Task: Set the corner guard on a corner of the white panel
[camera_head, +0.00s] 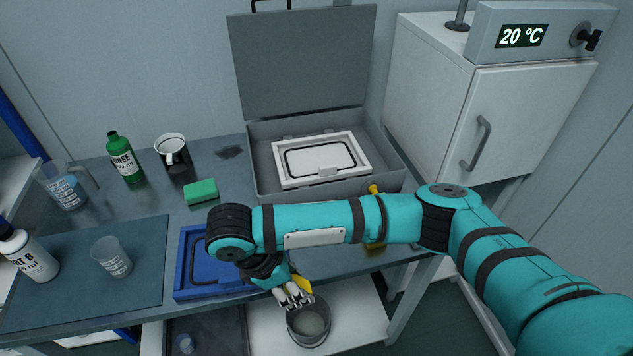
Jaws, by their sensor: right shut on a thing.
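The white panel (290,180) lies flat inside the open grey case (262,190) on the bench, with a dark rounded outline and a pale block at its front edge. My right gripper (296,299) is at the front edge of the bench, well in front of the case. It is shut on a small yellow piece (301,286), which looks like the corner guard; its shape is partly hidden by the fingers. The gripper and the piece are apart from the panel. My left gripper is out of view.
A blue tray-like panel (186,292) lies beside my right wrist. Yellow parts (376,247) show around my forearm, mostly hidden. A grey bucket (309,328) is below; a white cabinet (433,95) stands right.

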